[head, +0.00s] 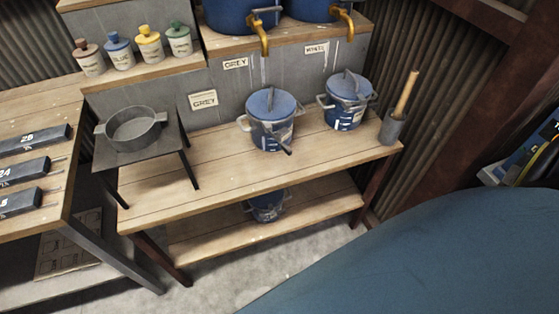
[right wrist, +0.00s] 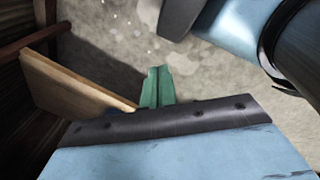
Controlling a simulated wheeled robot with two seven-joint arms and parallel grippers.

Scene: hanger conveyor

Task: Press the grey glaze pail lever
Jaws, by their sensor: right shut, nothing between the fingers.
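The grey glaze pail (head: 271,132) is a blue lidded pail with light side handles. It stands upright on the wooden bench, below the upper GREY label (head: 236,63). A dark lever (head: 282,146) sticks out low on its front. My right gripper (right wrist: 158,72) shows green fingers pressed together with nothing between them, above grey floor in the right wrist view. A wooden board edge (right wrist: 70,85) is to its left there. No pail shows in that view. Neither gripper is in the head view, and my left gripper is not seen.
A second blue pail (head: 345,110) stands to the right, below the WHITE label (head: 316,48). A grey pot (head: 131,128) sits on a dark stand at left. A grey cup (head: 392,128) holds a wooden stick. Yellow taps (head: 264,40) hang above. The bench front (head: 220,180) is clear.

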